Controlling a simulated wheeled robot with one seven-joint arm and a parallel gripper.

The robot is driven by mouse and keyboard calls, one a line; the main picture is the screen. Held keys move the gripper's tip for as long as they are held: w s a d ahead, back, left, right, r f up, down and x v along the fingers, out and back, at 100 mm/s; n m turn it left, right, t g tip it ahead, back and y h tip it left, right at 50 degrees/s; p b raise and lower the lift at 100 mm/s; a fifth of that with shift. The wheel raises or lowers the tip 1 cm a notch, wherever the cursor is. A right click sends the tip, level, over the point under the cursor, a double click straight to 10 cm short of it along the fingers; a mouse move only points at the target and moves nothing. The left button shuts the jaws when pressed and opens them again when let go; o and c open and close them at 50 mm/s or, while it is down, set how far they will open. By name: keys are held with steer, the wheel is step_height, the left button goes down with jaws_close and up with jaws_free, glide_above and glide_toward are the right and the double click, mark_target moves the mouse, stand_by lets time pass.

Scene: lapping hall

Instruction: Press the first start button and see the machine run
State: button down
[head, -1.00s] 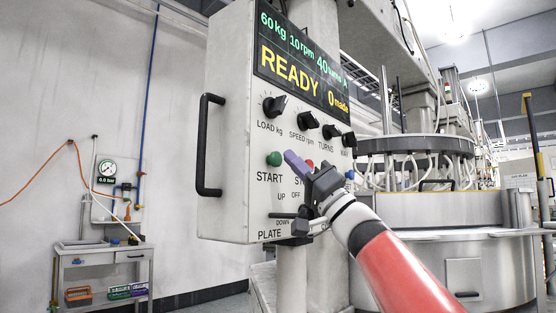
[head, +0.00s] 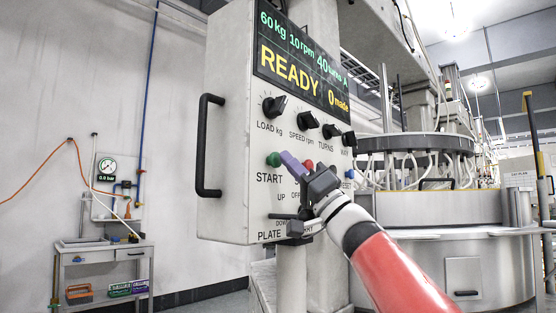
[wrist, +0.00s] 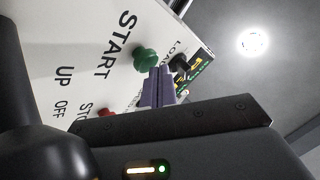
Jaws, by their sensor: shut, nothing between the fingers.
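The green START button (head: 273,159) is on the front of a pale control panel (head: 226,130). The panel's display (head: 300,62) reads READY and 0 made. My gripper (head: 284,157) is shut and empty, its purple fingertips right beside the green button's right side in the head view. In the wrist view the green button (wrist: 146,59) is just beyond the purple fingertips (wrist: 160,72); I cannot tell whether they touch it. The red STOP button (head: 308,164) is partly behind my gripper; its red edge also shows in the wrist view (wrist: 105,112).
Several black knobs (head: 306,121) sit above the buttons. A black handle (head: 206,145) stands out at the panel's left. The large round machine (head: 440,209) is behind at right. A small bench (head: 103,252) stands by the left wall.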

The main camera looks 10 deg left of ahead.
steer(key=shift+w+a+f+p, duration=0.15)
steer(key=shift+w+a+p, duration=0.25)
steer(key=shift+a, duration=0.2)
stand_by(0.9)
steer(key=shift+s, duration=0.1)
steer(key=shift+s+d+f+b, duration=0.15)
steer(key=shift+s+f+b, duration=0.1)
steer(key=shift+f+b, duration=0.1)
steer(key=shift+s+d+r, duration=0.1)
steer(key=shift+d+r, duration=0.05)
steer(key=shift+d, duration=0.2)
steer(key=shift+s+d+r+b, duration=0.15)
steer(key=shift+s+d, duration=0.3)
steer(key=shift+d, duration=0.25)
steer(key=shift+s+d+f+b, duration=0.1)
steer(key=shift+s+d, duration=0.4)
steer(key=shift+d, duration=0.25)
steer(key=shift+s+d+r+b, duration=0.15)
steer(key=shift+s+d, duration=0.3)
steer(key=shift+d, duration=0.25)
steer(key=shift+f, duration=0.1)
